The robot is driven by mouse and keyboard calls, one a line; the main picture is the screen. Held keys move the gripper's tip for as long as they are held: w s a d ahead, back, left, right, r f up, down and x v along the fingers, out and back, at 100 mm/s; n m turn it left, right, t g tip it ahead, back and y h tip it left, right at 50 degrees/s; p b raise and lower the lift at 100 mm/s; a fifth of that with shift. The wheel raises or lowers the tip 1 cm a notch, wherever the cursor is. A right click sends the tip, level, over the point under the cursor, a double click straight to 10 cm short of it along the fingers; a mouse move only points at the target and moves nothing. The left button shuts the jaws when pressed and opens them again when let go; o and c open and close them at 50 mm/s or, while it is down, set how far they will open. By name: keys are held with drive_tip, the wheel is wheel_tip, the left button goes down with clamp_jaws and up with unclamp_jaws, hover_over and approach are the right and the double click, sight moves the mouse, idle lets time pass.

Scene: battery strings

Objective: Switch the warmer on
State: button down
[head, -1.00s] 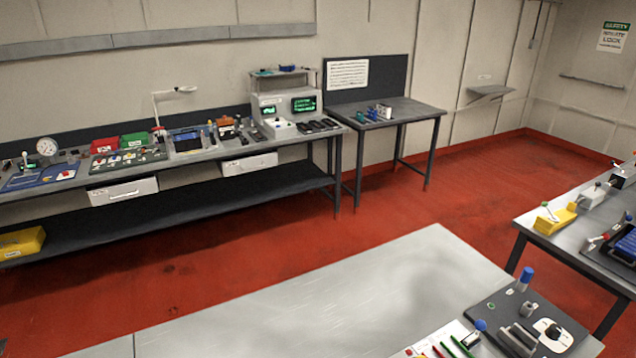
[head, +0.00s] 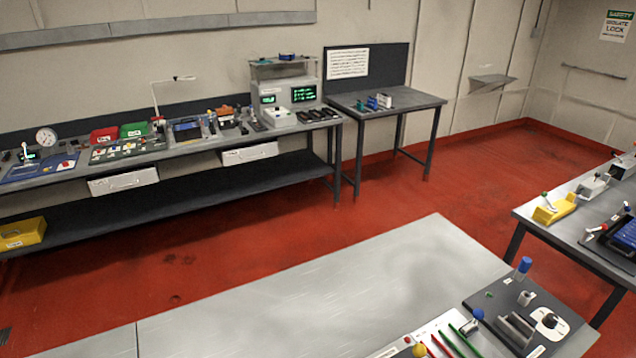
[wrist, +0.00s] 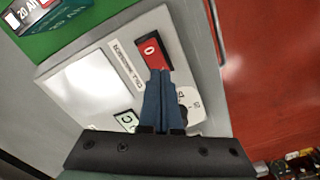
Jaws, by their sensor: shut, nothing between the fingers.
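The warmer (wrist: 128,62) is a pale box, labelled upside down in the wrist view with what reads as "CELL WARMER". Its red rocker switch (wrist: 151,47), marked with a "0", sits in a dark frame near the box's top edge in the picture. My gripper (wrist: 158,74) is shut and empty, its blue fingers over the box and the tips at the lower edge of the switch. I cannot tell whether they touch it. The fingers hide part of the panel. I cannot pick out my gripper or the warmer in the head view.
In the head view, the near bench (head: 300,290) is largely bare, with red floor (head: 250,240) beyond.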

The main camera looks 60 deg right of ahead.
wheel_tip(320, 180, up, 6)
drive_tip(key=p, duration=0.5)
idle(0.6)
drive_tip(key=w+a+r+m+t+h+b, duration=0.1)
drive_tip(key=w+r+t+b, duration=0.15)
drive_tip(key=w+r, duration=0.45)
drive_tip(key=w+r+t+h+b, duration=0.15)
drive_tip(key=w+t, duration=0.25)
drive_tip(key=w, duration=0.7)
drive_tip(key=w+a+r+m+t+b, duration=0.15)
drive_tip(key=w+a+r+t, duration=0.35)
drive_tip(key=r, duration=0.6)
drive_tip(key=w+r+m+t+b, duration=0.1)
drive_tip(key=w+r+t+b, duration=0.2)
drive_tip(key=w+r, duration=0.55)
drive_tip(key=s+a+r+m+t+b, duration=0.1)
drive_tip(key=s+a+r+t+b, duration=0.15)
drive_tip(key=r, duration=0.75)
drive_tip(key=s+a+r+t+b, duration=0.15)
drive_tip(key=a+r+t, duration=0.25)
drive_tip(key=r, duration=0.7)
drive_tip(key=s+a+r+m+t+y+b, duration=0.1)
drive_tip(key=s+a+r+t, duration=0.4)
drive_tip(key=s+r, duration=0.8)
drive_tip(key=shift+a+r+t+y+b, duration=0.2)
drive_tip(key=shift+r+t+y+b, duration=0.25)
drive_tip(key=shift+t+y, duration=0.3)
